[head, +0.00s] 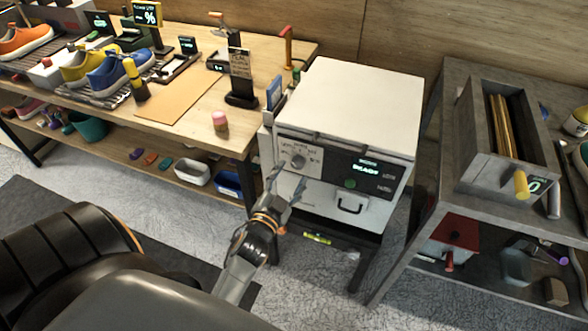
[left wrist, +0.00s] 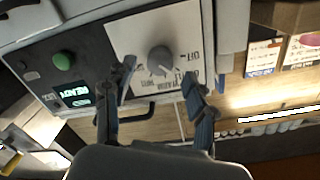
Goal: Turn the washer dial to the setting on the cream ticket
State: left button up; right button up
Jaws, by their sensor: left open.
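The white washer (head: 355,95) stands between the wooden bench and a grey rack. Its dark front panel has a light plate with a round grey dial (head: 298,161), a green button and a display reading READY. My left gripper (head: 284,181) is open just in front of the dial. In the left wrist view the dial (left wrist: 160,60) lies between the spread fingertips (left wrist: 158,72), with printed settings, including OFF, around it. I cannot tell whether a finger touches it.
The wooden bench (head: 190,105) on the left carries several sneakers, brushes and small signs. The grey rack (head: 445,110) on the right holds a bin with rods. The floor before the washer is clear.

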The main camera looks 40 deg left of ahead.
pick_arm(q)
jog(key=v, duration=0.4)
jog(key=shift+s, duration=0.15)
jog(key=s+d+f+g+h, duration=0.1)
jog(key=s+d+f+g, duration=0.25)
jog(key=f, duration=0.75)
jog(key=s+d+f+n+g+h, duration=0.1)
jog(key=s+d+f+g+h, duration=0.2)
jog(key=f, duration=0.8)
jog(key=s+d+f+g, duration=0.25)
jog(key=s+f, duration=0.25)
jog(key=f, duration=0.7)
jog(key=s+f+g, duration=0.3)
jog(key=s+f, duration=0.3)
jog(key=s, duration=0.6)
jog(key=s+a+f+g, duration=0.1)
jog(key=s+f+g, duration=0.3)
jog(key=s, duration=0.9)
notch_tip(320, 180, down, 3)
jog(key=shift+a+f, duration=0.1)
jog(key=shift+a, duration=0.25)
jog(key=shift+w, duration=0.1)
